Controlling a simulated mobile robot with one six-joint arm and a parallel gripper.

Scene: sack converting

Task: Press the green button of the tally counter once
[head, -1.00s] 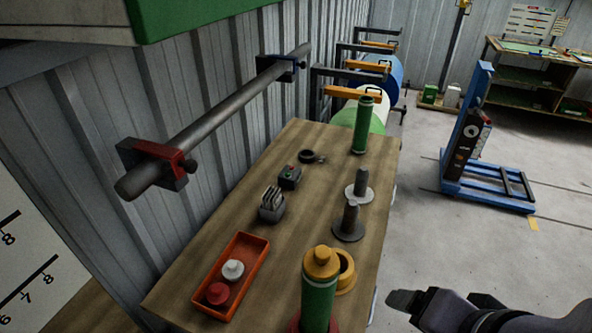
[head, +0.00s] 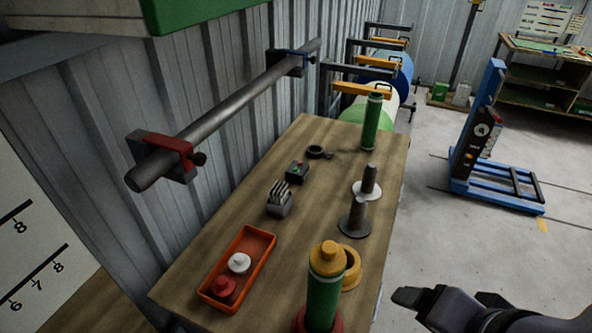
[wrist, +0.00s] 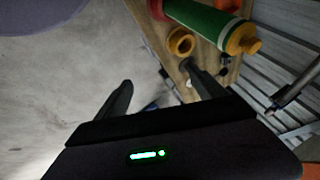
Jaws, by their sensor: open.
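The tally counter (head: 297,171) is a small dark box on the far half of the wooden table, near the wall side. A tiny green spot and a red spot show on its top. My gripper (head: 405,296) is at the lower right of the head view, off the table's right edge and well apart from the counter. In the wrist view my gripper (wrist: 160,85) has its two dark fingers spread, with nothing between them. The counter cannot be made out in the wrist view.
A bar (head: 225,118) runs along the wall.

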